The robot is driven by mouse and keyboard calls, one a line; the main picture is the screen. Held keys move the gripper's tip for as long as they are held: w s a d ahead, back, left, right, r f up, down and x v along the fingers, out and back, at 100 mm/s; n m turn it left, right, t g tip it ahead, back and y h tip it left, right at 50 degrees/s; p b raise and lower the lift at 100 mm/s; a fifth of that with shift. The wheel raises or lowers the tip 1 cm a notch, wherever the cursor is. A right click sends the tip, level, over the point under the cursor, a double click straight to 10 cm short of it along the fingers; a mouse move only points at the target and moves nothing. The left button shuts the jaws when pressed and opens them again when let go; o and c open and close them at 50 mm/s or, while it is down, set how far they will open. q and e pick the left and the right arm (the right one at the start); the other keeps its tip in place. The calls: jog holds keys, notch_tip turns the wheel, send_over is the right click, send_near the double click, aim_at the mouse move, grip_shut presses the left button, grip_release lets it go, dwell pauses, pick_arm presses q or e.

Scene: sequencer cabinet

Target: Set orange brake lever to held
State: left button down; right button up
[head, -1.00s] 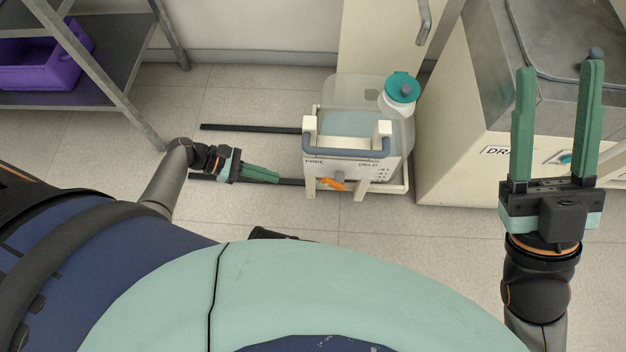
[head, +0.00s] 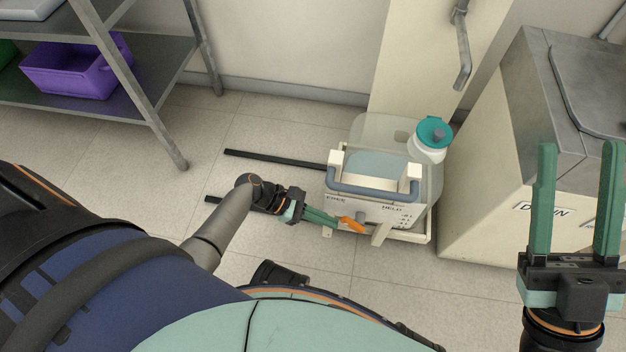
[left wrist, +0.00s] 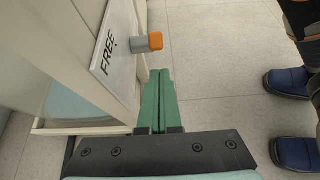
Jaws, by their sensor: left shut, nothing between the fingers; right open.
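The orange brake lever (head: 352,225) is on the front of a white cart with a clear tank (head: 372,168). A panel there reads FREE at left and HELD at right. In the left wrist view the lever (left wrist: 154,41) shows as an orange tip on a grey stub beside the word FREE. My left gripper (head: 336,221) is shut and empty, its fingertips close to the lever's left end. In the left wrist view its fingertips (left wrist: 159,72) lie just below the lever; contact cannot be told. My right gripper (head: 577,150) is open and empty, far right.
Dark floor rails (head: 270,158) run left from the cart. A grey shelf (head: 150,62) with a purple bin (head: 75,72) stands at the left. The floor between is clear.

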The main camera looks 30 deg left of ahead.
pick_arm(q)
jog(key=shift+w+d+r, duration=0.1)
jog(key=shift+d+r, duration=0.45)
pick_arm(e)
jog(key=shift+r, duration=0.1)
pick_arm(q)
jog(key=r+p, duration=0.1)
jog(key=p, duration=0.2)
jog(key=d+y+p, duration=0.1)
jog(key=p, duration=0.2)
jog(key=shift+w+r+y, duration=0.15)
jog(key=shift+r+y, duration=0.15)
jog(key=shift+r, duration=0.1)
pick_arm(e)
notch_tip(320, 180, up, 7)
jog(key=d, duration=0.1)
jog(key=shift+s+t, duration=0.15)
jog(key=shift+t, duration=0.25)
pick_arm(q)
jog(key=shift+a, duration=0.1)
